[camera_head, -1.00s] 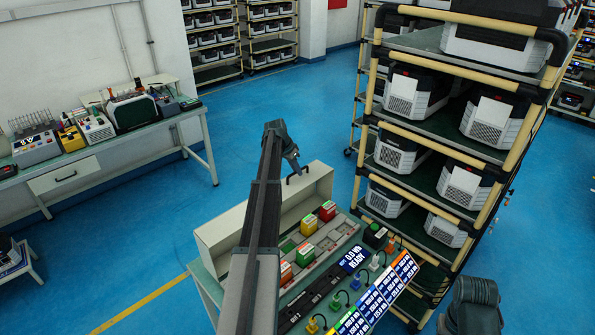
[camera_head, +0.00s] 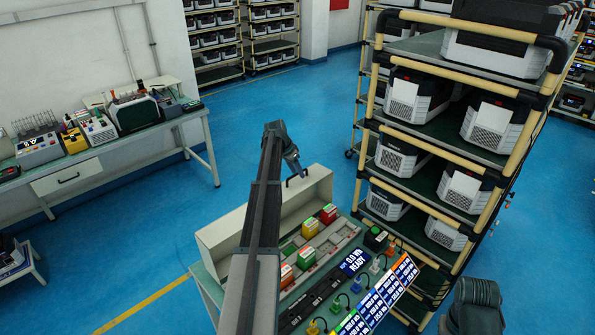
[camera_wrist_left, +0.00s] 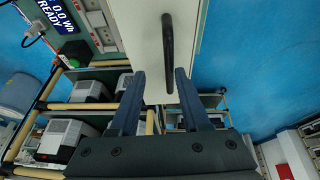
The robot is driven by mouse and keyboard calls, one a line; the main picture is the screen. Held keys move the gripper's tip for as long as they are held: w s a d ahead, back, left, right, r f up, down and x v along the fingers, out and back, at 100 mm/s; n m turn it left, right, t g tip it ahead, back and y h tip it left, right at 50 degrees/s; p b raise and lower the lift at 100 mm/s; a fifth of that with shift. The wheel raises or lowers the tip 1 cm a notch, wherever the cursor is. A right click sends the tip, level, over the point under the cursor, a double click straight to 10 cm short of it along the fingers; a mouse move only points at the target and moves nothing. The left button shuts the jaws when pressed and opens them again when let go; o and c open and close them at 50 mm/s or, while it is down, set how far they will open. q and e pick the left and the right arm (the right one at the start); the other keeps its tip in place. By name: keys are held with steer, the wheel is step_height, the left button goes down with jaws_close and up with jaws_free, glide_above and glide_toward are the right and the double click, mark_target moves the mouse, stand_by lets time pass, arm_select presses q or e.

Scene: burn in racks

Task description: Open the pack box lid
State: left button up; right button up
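The pack box lid (camera_head: 220,229) is a long cream panel. It stands raised along the far side of a tray (camera_head: 333,247) holding red, yellow and green packs. A black bar handle (camera_head: 286,184) is at its far end; the handle (camera_wrist_left: 168,48) also shows on the cream surface in the left wrist view. My left gripper (camera_head: 294,168) is right by the handle. In the left wrist view its two fingers (camera_wrist_left: 159,74) are apart, with the handle's near end appearing between the tips; contact cannot be told. My left arm hides part of the lid.
A tall rack (camera_head: 449,156) of grey and black units stands close on the right. A display (camera_head: 354,261) and blue label panels (camera_head: 379,296) line the tray's near side. A workbench (camera_head: 95,151) stands at the left. Blue floor is clear between bench and lid.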

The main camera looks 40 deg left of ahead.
arm_select(q)
steer(key=p+v, duration=1)
steer(key=v, duration=0.2)
